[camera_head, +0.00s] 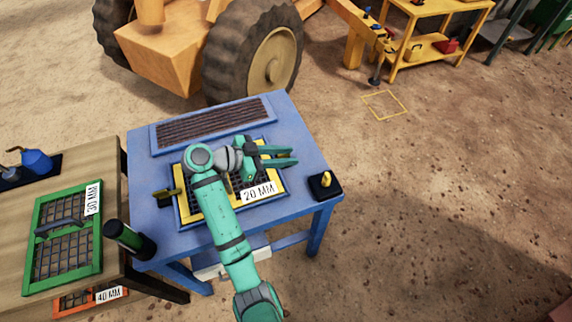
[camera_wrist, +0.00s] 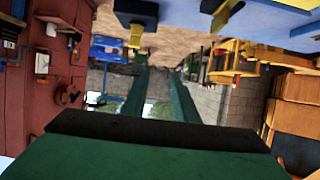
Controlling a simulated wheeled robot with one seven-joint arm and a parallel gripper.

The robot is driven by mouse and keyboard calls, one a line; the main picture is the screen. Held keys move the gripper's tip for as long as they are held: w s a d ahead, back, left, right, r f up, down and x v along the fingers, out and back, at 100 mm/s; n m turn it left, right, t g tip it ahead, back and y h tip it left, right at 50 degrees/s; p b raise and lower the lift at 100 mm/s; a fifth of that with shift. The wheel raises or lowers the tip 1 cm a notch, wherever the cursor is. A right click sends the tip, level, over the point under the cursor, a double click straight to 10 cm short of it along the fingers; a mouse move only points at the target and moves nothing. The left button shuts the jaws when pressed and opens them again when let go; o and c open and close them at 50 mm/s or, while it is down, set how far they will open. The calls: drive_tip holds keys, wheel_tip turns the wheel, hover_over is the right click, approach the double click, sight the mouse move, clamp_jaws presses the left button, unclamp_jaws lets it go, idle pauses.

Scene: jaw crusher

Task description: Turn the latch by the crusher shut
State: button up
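A yellow latch handle (camera_head: 326,179) stands on a black block at the right corner of the blue table. A second yellow latch piece (camera_head: 167,193) is at the left of the yellow-framed screen marked 20 MM (camera_head: 184,209). My gripper (camera_head: 293,156) is over the table's right part, its two green fingers apart and pointing right. The fingers are empty as far as I can see, up and left of the corner latch. In the wrist view my gripper (camera_wrist: 158,72) also shows a gap, and a yellow handle (camera_wrist: 135,40) on a dark block hangs at the top. I cannot tell which latch is by the crusher.
A dark grated panel (camera_head: 212,122) lies on the blue table (camera_head: 148,171). At left, a wooden table (camera_head: 88,155) holds a green screen (camera_head: 67,285) marked 30 MM. A big-wheeled yellow machine (camera_head: 165,60) stands behind. Open dirt ground lies at right.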

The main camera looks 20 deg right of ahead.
drive_tip(key=s, duration=0.1)
drive_tip(key=s+a+r, duration=0.1)
drive_tip(key=s, duration=0.1)
drive_tip(key=s+r, duration=0.1)
drive_tip(key=s, duration=0.1)
drive_tip(key=shift+a+r, duration=0.1)
drive_tip(key=shift+a, duration=0.1)
drive_tip(key=shift+d, duration=0.1)
